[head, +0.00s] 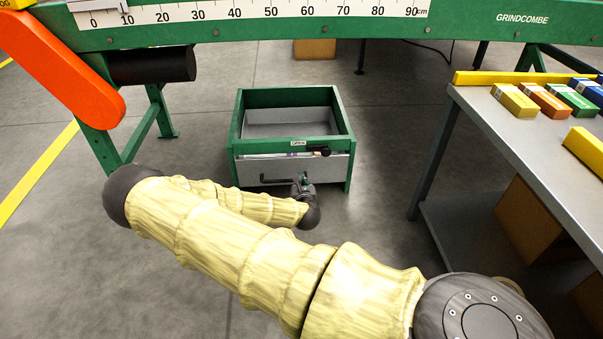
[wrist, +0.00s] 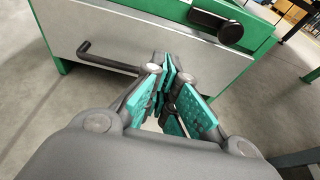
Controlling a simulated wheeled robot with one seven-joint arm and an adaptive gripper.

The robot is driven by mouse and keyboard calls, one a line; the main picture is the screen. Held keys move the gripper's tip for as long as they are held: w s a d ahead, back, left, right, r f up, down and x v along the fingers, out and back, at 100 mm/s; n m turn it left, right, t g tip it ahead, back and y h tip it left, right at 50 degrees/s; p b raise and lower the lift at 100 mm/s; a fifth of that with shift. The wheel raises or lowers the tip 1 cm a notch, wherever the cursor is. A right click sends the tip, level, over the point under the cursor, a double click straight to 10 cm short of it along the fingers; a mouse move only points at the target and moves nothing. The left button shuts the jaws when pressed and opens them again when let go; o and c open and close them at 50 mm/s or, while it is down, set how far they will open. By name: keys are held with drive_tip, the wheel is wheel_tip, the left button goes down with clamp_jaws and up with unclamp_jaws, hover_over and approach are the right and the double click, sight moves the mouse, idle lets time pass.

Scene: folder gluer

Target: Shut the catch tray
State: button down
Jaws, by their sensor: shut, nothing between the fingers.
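The catch tray (head: 252,172) is a grey drawer low in a green open-topped frame (head: 341,118) on the floor, in the middle of the head view. A thin light strip shows above its front panel, so it seems to stand slightly out. Its grey front (wrist: 110,38) fills the upper wrist view, with a black bar handle (wrist: 105,62) at left. A black latch (head: 318,151) sits on the green rail above; it also shows in the wrist view (wrist: 216,26). My gripper (head: 303,180) is shut and empty, its fingertips (wrist: 166,68) close to the front, right of the handle. Contact cannot be told.
A green machine beam (head: 460,18) with a ruler spans the top, and an orange guard (head: 60,58) hangs at left. A grey table (head: 500,128) with coloured cartons stands at right, a brown box (head: 540,220) below it. The floor around the frame is clear.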

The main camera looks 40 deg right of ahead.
drive_tip(key=shift+s+a+r, duration=0.2)
drive_tip(key=shift+s+a, duration=0.05)
drive_tip(key=shift+s, duration=0.15)
drive_tip(key=c, duration=2)
unclamp_jaws()
drive_tip(key=shift+s+a, duration=0.1)
drive_tip(key=shift+s, duration=0.05)
drive_tip(key=shift+c, duration=0.2)
drive_tip(key=o, duration=0.3)
drive_tip(key=shift+a+m, duration=0.15)
drive_tip(key=shift+m, duration=0.15)
drive_tip(key=m+g+h, duration=0.3)
drive_tip(key=m+h, duration=0.2)
drive_tip(key=m, duration=1.6)
approach(284, 181)
drive_tip(key=shift+b+x, duration=2.45)
drive_tip(key=shift+x, duration=2.95)
drive_tip(key=shift+f, duration=0.2)
clamp_jaws()
